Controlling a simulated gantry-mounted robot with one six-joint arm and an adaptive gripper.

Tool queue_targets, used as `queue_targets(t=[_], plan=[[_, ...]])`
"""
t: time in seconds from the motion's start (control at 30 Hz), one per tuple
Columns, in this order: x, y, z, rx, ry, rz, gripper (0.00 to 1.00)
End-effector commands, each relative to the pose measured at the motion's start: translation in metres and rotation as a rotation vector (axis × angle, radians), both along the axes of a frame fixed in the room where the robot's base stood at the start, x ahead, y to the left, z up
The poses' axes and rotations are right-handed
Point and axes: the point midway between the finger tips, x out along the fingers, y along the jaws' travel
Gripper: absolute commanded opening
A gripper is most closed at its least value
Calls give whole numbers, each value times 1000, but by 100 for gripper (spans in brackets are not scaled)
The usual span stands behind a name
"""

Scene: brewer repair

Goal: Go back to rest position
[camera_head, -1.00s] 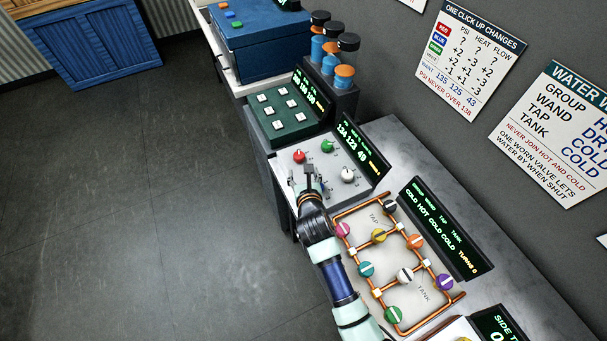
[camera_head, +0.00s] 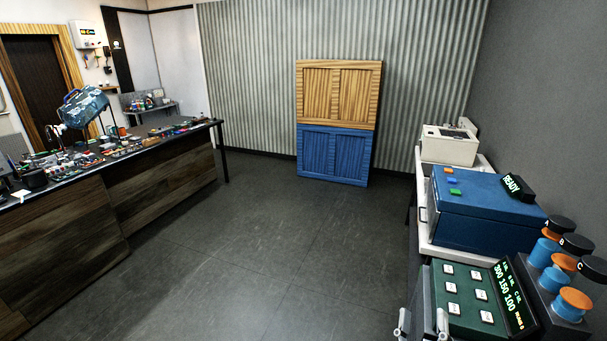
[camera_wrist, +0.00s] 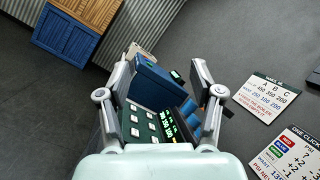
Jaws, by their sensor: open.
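My gripper (camera_wrist: 162,78) is open and empty, its two grey fingers wide apart in the wrist view. In the head view only the fingertips of my gripper (camera_head: 423,322) show at the bottom edge, beside the green button panel (camera_head: 468,297). The rest of my arm is out of that view. In the wrist view the green panel (camera_wrist: 140,122) and the blue box (camera_wrist: 152,84) lie beyond and between the fingers. No contact with them shows.
The blue box (camera_head: 486,210) with a READY display and several blue-orange canisters (camera_head: 553,278) stand on the right-hand counter. A long cluttered workbench (camera_head: 100,205) is at left. Stacked wood and blue crates (camera_head: 336,122) stand at the back wall. The floor (camera_head: 290,255) between is clear.

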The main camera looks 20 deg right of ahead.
Motion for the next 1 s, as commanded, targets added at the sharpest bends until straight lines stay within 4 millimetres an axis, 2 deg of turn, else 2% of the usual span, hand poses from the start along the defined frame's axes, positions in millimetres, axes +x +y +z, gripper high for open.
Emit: queue_targets(t=[0.03,0.07,0.1,0.17,0.2,0.27,0.3,0.33,0.4,0.43,0.5,0.57,0.73,0.77,0.8,1.0], plan=[[9,35,25,-152,12,51,66],[14,58,40,-256,22,81,66],[19,91,56,-396,40,120,66],[25,142,75,-612,72,176,66],[27,178,82,-763,98,213,66],[28,233,86,-1001,151,265,66],[27,269,82,-1174,199,300,66],[25,295,76,-1309,244,321,66],[19,337,55,-1589,365,359,66],[15,349,45,-1690,423,370,66],[6,362,23,-1891,568,385,66],[-5,362,7,-2025,700,391,66],[-46,335,-21,-2238,1108,393,66],[-53,329,-17,-2250,1173,394,66],[-50,328,15,-2245,1161,393,66],[-49,327,92,-2240,1164,396,66]])
